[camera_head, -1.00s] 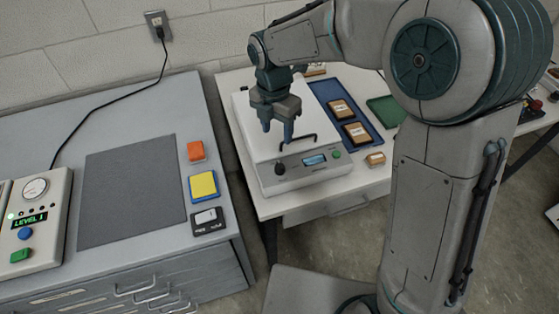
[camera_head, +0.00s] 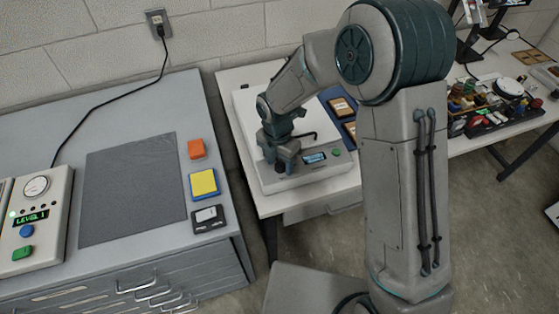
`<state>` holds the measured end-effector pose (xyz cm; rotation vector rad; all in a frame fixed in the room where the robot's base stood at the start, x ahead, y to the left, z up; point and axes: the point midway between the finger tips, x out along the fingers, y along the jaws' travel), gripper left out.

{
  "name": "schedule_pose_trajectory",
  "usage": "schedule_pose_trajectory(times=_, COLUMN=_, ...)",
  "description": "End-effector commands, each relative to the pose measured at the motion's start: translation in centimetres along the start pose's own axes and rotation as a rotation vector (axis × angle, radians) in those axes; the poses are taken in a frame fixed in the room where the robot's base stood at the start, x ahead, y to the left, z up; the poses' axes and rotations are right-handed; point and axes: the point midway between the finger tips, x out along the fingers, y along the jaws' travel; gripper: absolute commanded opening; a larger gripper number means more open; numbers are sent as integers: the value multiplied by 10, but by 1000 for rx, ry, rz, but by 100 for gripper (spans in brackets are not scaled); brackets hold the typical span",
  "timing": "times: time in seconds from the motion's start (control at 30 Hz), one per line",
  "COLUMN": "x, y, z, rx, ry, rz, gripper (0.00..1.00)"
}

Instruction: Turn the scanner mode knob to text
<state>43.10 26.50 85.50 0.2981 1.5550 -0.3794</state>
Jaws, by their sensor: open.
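The scanner (camera_head: 250,125) is a white and grey box on the white table. Its front panel carries a small lit display (camera_head: 314,158) and a green button (camera_head: 336,152). The dark mode knob (camera_head: 280,168) is at the panel's left end, largely hidden by my gripper. My gripper (camera_head: 281,168) points down with its fingers at the knob, one on either side as far as I can see. It is open. I cannot tell whether the fingers touch the knob. The knob's pointer and its labels cannot be read. A dark handle (camera_head: 305,137) shows behind the gripper.
A blue tray (camera_head: 330,93) with framed cards (camera_head: 342,106) lies right of the scanner, partly behind my arm. A grey cabinet (camera_head: 225,262) at left bears orange, yellow and black-white items and a control box (camera_head: 40,215). A cluttered tray (camera_head: 490,118) is at the right.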

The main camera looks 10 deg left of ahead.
Motion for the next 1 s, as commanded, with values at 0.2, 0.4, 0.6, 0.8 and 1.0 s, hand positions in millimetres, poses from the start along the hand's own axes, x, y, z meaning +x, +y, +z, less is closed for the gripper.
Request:
schedule_pose_trajectory(times=0.2, x=0, y=0, z=0, rx=0, ry=0, rz=0, gripper=42)
schedule_pose_trajectory(times=0.4, x=0, y=0, z=0, rx=0, ry=0, rz=0, gripper=6)
schedule_pose_trajectory(times=0.6, x=0, y=0, z=0, rx=13, ry=1, rz=0, gripper=6)
schedule_pose_trajectory(times=0.8, x=0, y=1, z=0, rx=83, ry=4, rz=1, gripper=6)
schedule_pose_trajectory(times=1.0, x=0, y=1, z=1, rx=226, ry=11, rz=1, gripper=6)
